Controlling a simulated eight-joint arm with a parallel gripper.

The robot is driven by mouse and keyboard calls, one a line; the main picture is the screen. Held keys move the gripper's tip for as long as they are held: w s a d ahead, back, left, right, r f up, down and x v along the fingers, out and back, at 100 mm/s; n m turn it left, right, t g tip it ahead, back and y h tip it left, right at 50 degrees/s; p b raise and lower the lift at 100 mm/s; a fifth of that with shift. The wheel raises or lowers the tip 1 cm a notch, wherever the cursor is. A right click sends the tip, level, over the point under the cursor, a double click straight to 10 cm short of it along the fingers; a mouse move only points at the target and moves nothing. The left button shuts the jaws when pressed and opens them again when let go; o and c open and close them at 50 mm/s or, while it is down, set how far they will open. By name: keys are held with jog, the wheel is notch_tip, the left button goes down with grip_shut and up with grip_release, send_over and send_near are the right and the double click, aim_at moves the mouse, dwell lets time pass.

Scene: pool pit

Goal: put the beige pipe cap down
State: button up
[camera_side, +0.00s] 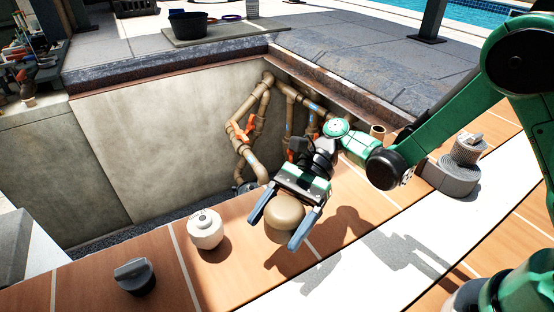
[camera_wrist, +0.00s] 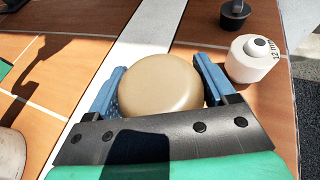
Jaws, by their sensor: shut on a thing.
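The beige pipe cap (camera_side: 284,213) is a smooth, rounded piece between the blue fingers of my gripper (camera_side: 279,227). In the wrist view the cap (camera_wrist: 160,84) fills the space between the fingers of my gripper (camera_wrist: 162,88), with a finger on each side. My gripper is shut on it. In the side view the cap is over the orange tiled ledge, and a shadow lies on the tiles to its right. I cannot tell whether its underside touches the tiles; that side is hidden.
A white round container (camera_side: 206,229) stands left of the cap, and a dark grey knobbed cap (camera_side: 134,276) further left. Grey round parts (camera_side: 458,172) stand at the right. The open pit with beige pipes (camera_side: 262,110) lies behind. A white strip (camera_side: 400,235) and tiles in front are clear.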

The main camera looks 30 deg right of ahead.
aim_at(279, 258)
jog(key=shift+f, duration=3.35)
jog(key=o, duration=1.1)
jog(key=v, duration=0.7)
jog(key=shift+w+d, duration=0.1)
jog(key=s+d+r+n+t+h, duration=0.1)
jog(key=d+r+n+t+h, duration=0.2)
jog(key=d+n+t+h, duration=0.1)
jog(key=s+d+r+n+t+h, duration=0.1)
jog(key=d+r+n+t+h, duration=0.3)
jog(key=n, duration=0.1)
jog(key=s+d+r+n+t+h, duration=0.1)
jog(key=d+r+n+t+h, duration=0.2)
jog(key=d+n+t+h, duration=0.1)
jog(key=shift+s+r+n, duration=0.25)
jog(key=shift+r+n, duration=0.05)
jog(key=shift+r, duration=0.05)
